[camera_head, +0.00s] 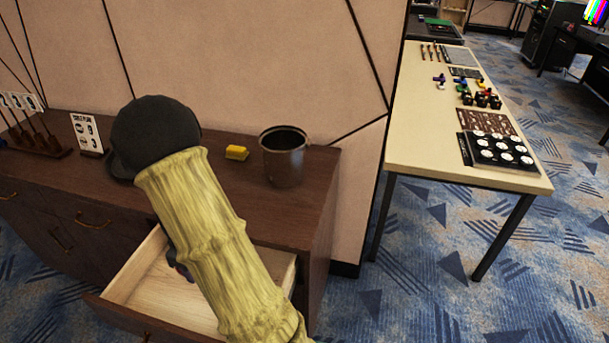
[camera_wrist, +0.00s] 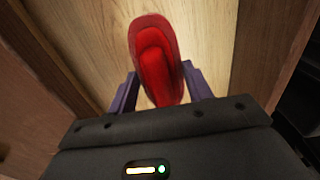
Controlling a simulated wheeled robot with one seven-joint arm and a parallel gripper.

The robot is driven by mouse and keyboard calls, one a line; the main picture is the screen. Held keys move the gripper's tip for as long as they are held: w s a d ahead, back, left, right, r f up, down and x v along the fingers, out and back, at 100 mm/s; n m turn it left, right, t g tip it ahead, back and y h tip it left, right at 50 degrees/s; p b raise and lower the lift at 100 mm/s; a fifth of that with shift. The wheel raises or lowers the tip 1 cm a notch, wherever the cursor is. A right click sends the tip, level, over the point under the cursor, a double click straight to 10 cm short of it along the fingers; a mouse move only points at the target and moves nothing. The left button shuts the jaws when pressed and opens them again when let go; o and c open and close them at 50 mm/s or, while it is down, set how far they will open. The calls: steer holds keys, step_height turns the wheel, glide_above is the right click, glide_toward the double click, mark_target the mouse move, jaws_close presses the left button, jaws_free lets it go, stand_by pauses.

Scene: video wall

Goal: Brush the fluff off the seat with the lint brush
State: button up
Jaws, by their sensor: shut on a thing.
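In the wrist view my gripper (camera_wrist: 157,88) has its two purple fingers closed on the sides of a red, rounded, elongated thing (camera_wrist: 154,62), which looks like the lint brush. It is over the pale wooden floor of the open drawer (camera_head: 140,272); I cannot tell whether it touches that floor. In the head view my yellow arm hides most of the gripper and the brush. I see no seat and no fluff in either view.
The drawer belongs to a dark wooden cabinet (camera_head: 235,202). On its top stand a dark metal bin (camera_head: 283,165), a yellow block (camera_head: 236,152) and a white sign (camera_head: 87,134). A pale table (camera_head: 410,150) with small items stands at right. Patterned carpet in front is clear.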

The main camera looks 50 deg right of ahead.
steer(key=w+a+r+m+p, duration=0.2)
steer(key=a+r+p, duration=0.7)
steer(key=p, duration=1.7)
step_height(320, 180, up, 4)
steer(key=shift+a+f+m, duration=0.1)
steer(key=shift+a+m, duration=0.05)
steer(key=shift+m, duration=1.05)
steer(key=shift+s+f, duration=0.1)
